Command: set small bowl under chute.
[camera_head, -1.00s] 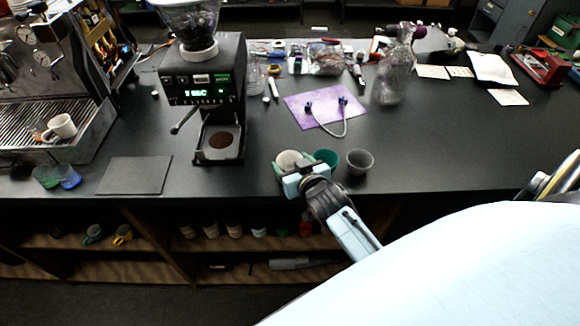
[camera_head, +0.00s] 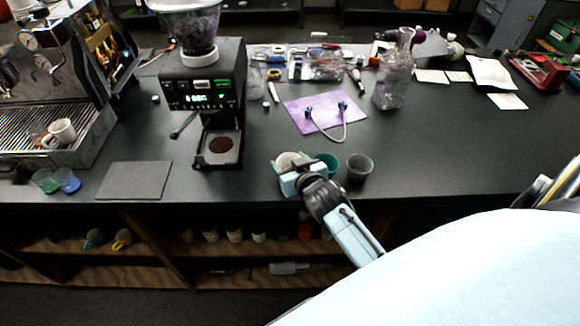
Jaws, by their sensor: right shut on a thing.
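The grinder (camera_head: 203,75) stands left of centre with a lit display. Below its chute is a tray (camera_head: 221,160) with a round patch of brown grounds (camera_head: 221,145) on it. A small pale bowl (camera_head: 289,160) is near the front edge of the counter. My right gripper (camera_head: 290,175) is at this bowl's near side, shut on it; the fingers partly hide it. A teal bowl (camera_head: 328,162) and a grey bowl (camera_head: 360,166) stand just right of it. My left gripper is not in view.
A dark flat mat (camera_head: 134,180) lies left of the grinder. Green and blue cups (camera_head: 67,181) stand beside the espresso machine (camera_head: 45,100). A purple mat (camera_head: 315,112) with a cable lies behind the bowls. A glass vessel (camera_head: 392,88) stands behind right. The counter between grinder and bowls is clear.

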